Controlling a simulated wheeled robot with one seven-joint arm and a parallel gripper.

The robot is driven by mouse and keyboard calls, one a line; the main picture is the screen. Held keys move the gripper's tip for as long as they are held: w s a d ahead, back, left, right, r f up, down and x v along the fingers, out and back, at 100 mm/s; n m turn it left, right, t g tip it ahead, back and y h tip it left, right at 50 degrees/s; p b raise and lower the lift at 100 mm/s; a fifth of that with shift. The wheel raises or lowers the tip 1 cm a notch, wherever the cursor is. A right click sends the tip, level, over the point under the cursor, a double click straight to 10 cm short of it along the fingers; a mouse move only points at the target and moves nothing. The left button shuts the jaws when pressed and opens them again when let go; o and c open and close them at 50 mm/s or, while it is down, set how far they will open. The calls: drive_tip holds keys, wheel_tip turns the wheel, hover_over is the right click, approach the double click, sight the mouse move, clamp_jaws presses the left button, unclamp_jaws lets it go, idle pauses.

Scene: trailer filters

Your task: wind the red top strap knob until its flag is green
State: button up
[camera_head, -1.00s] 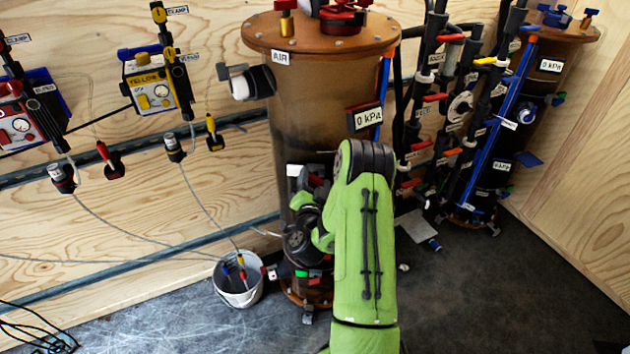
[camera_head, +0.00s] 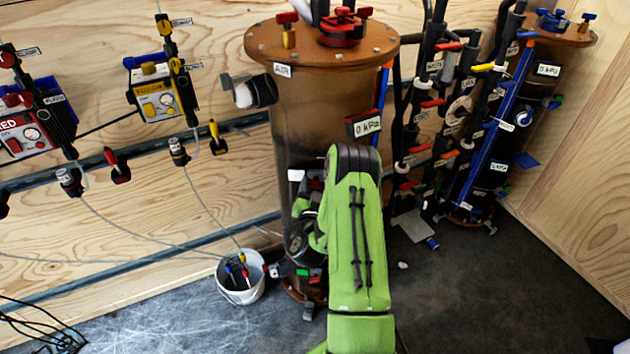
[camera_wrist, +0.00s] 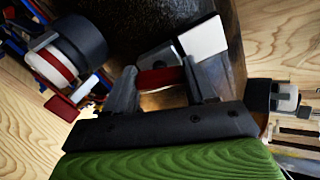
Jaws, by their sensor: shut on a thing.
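The red knob (camera_wrist: 160,78) shows in the wrist view between the two dark fingers of my gripper (camera_wrist: 160,84). The fingers are shut on it, close against the brown filter column. A white plate (camera_wrist: 203,38) and a grey block sit just beyond it; I see no green on this part. In the head view the brown filter column (camera_head: 325,100) stands upright, and my green arm hides the gripper and the knob. A small white patch (camera_head: 296,175) shows beside my arm on the column.
A white bucket (camera_head: 242,280) with cables stands at the column's foot. Yellow (camera_head: 158,97) and red (camera_head: 28,135) boxes hang on the left wall. Dark pipes (camera_head: 430,110) and a second column (camera_head: 495,140) stand right. The floor at right is mostly clear.

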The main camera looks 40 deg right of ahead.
drive_tip(key=shift+n+p, duration=0.75)
drive_tip(key=shift+n, duration=0.25)
drive_tip(key=o, duration=1)
